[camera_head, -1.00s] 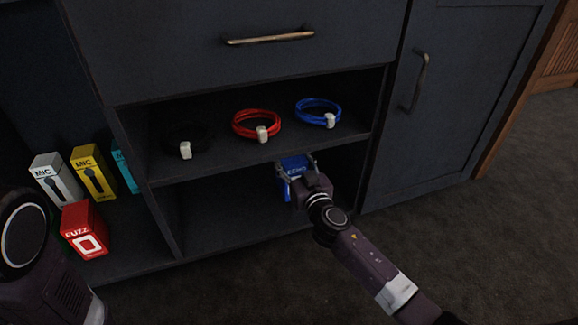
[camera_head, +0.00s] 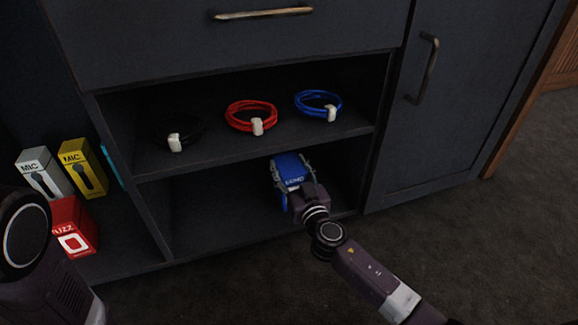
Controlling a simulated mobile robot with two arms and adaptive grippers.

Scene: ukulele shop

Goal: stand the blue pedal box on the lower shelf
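The blue pedal box (camera_head: 290,167) is inside the lower shelf (camera_head: 215,215) bay, toward its right side. My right gripper (camera_head: 293,182) reaches in from the lower right, with its fingers on either side of the box, shut on it. The box's lower part is partly hidden by the gripper, and I cannot tell whether it touches the shelf floor. My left arm shows at the lower left edge, but its gripper is out of view.
The upper shelf holds black (camera_head: 175,140), red (camera_head: 252,117) and blue (camera_head: 318,104) coiled cables. At the left stand a white MIC box (camera_head: 42,172), a yellow MIC box (camera_head: 84,168), a red FUZZ box (camera_head: 73,228) and a cyan box (camera_head: 112,166). The lower shelf's left part is clear.

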